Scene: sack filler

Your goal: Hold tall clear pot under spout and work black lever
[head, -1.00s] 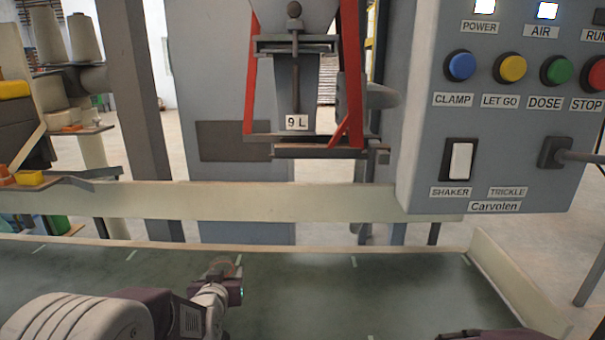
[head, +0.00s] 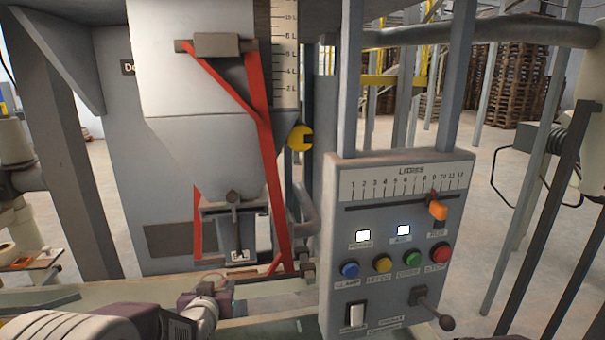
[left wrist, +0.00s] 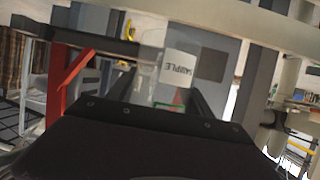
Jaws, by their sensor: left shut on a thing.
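The tall clear pot (left wrist: 158,62) with a white SAMPLE label (left wrist: 179,69) is between the fingers of my left gripper (left wrist: 155,95) in the left wrist view. In the head view my left gripper (head: 222,284) is low, below the spout (head: 236,235) and slightly left of its centre. The pot is too small and see-through to make out clearly there. I cannot tell whether its mouth is directly under the spout. The black lever (head: 434,309) with a round knob sticks out from the lower right of the control box. My right gripper is not in view.
Red clamp arms (head: 268,170) flank the spout. A pale rail (head: 130,291) runs below.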

